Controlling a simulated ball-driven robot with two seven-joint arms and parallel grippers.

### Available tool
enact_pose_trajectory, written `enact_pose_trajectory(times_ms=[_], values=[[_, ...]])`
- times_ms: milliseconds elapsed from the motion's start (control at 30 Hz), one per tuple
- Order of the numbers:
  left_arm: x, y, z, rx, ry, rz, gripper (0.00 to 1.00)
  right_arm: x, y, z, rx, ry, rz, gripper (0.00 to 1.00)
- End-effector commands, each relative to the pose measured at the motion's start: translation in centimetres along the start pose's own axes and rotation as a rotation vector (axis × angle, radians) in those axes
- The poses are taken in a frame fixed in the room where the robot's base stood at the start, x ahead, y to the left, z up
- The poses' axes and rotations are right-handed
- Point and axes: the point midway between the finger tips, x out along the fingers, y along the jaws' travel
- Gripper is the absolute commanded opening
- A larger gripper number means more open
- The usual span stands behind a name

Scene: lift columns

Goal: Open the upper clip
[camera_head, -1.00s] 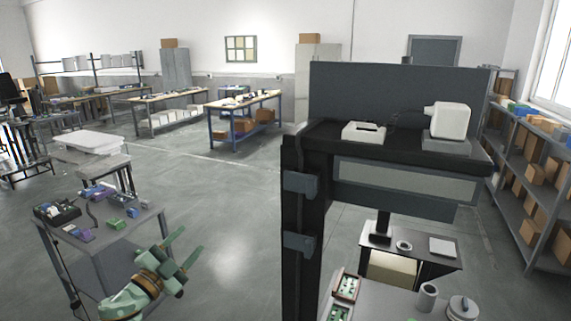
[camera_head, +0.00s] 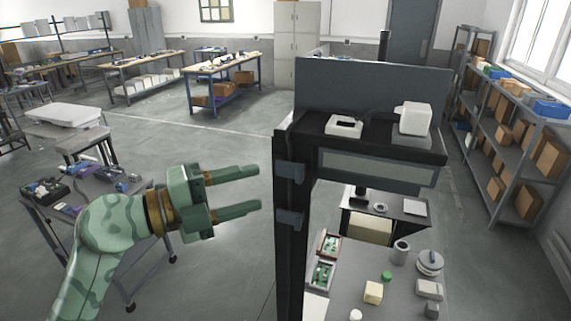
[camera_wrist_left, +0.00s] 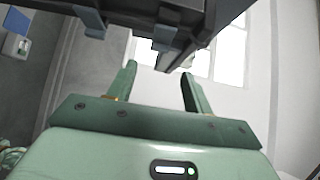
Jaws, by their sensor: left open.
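The upper clip (camera_head: 290,172) is a grey-blue block on the side of a tall black column (camera_head: 287,260). A similar lower clip (camera_head: 290,218) sits below it. My green left gripper (camera_head: 258,188) is open and empty, left of the column, its fingers pointing right toward it. The fingertips lie at heights near the two clips in the picture, with a gap to the column. In the left wrist view the open fingers (camera_wrist_left: 159,70) point at the column, with the upper clip (camera_wrist_left: 165,35) above them and the lower clip (camera_wrist_left: 88,18) further left. My right gripper is not in view.
A black shelf (camera_head: 380,140) with a white box device (camera_head: 412,119) extends right from the column. A grey table (camera_head: 385,300) with small items stands below. A cart (camera_head: 50,215) with tools is at left, partly behind my arm. Open floor lies behind the gripper.

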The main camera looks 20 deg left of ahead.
Motion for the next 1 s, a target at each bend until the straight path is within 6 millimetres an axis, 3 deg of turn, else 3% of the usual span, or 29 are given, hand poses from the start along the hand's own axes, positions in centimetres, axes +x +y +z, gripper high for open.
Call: enact_pose_trajectory(times_ms=[100,300,500,733,767,900,1000], values=[[2.9,-0.6,0.0,-0.002,0.000,-0.004,0.51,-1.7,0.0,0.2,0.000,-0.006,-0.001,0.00],[6.3,-0.3,0.1,-0.002,-0.001,-0.003,0.51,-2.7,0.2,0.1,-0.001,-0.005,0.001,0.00],[7.5,0.0,0.1,0.000,-0.001,-0.001,0.51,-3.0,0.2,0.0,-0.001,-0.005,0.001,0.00],[7.6,0.1,0.1,0.001,-0.001,-0.001,0.51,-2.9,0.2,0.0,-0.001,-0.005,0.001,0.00],[7.6,0.1,0.1,0.001,-0.001,-0.001,0.45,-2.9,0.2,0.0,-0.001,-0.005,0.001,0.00],[7.5,0.1,0.1,0.001,-0.001,-0.001,0.06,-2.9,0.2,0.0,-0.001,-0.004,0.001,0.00],[7.5,0.1,0.1,0.000,-0.001,0.000,0.06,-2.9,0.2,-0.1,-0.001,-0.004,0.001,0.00]])
